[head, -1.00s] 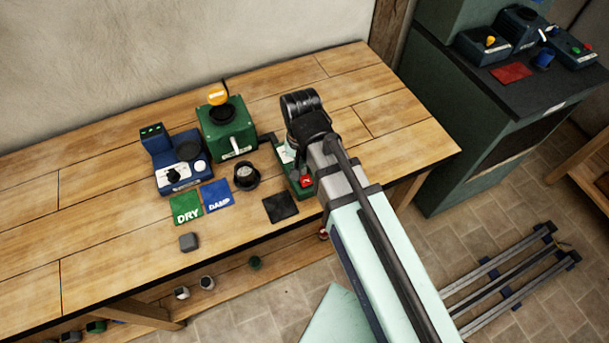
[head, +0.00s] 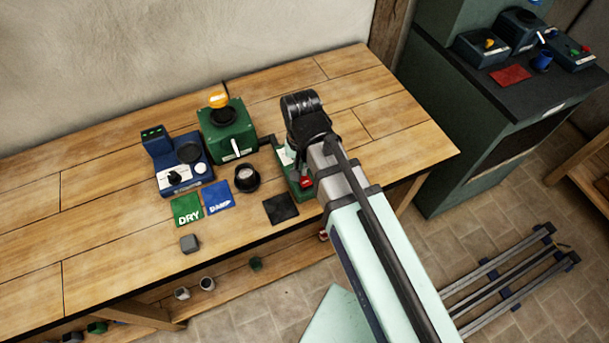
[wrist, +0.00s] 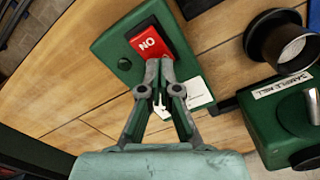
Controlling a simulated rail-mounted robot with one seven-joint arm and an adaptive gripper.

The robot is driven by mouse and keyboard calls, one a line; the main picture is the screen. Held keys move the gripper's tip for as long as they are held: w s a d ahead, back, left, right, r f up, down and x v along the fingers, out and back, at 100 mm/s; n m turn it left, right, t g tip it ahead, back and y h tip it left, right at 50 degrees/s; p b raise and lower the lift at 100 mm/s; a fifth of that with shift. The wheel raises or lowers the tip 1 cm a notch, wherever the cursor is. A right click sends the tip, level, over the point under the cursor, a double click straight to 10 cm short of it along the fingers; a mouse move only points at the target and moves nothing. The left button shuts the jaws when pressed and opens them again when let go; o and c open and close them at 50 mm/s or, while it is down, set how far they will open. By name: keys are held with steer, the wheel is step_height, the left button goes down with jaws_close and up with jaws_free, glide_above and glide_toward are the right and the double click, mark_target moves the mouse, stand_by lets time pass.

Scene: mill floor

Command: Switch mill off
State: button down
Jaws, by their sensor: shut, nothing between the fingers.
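The sample mill is a green box (head: 229,140) with a black hopper, a white lever and an orange lamp (head: 219,98) on top. Part of it shows at the right of the wrist view (wrist: 285,125). A green switch box (wrist: 112,47) lies to its right in the head view, with a red rocker (wrist: 150,43) marked ON, seen upside down in the wrist view. My gripper (wrist: 160,66) is shut and empty, its tips at the rocker's near edge. I cannot tell whether they touch it. My arm partly hides the switch box in the head view.
A blue scale-like device (head: 182,165), a dark round cup (head: 247,178), green DRY (head: 187,209) and blue DAMP (head: 217,196) cards, a black pad (head: 281,209) and a grey block (head: 190,243) share the bench. The bench's right back is clear.

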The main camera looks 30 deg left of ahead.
steer(key=shift+r+p, duration=2)
steer(key=shift+r, duration=0.8)
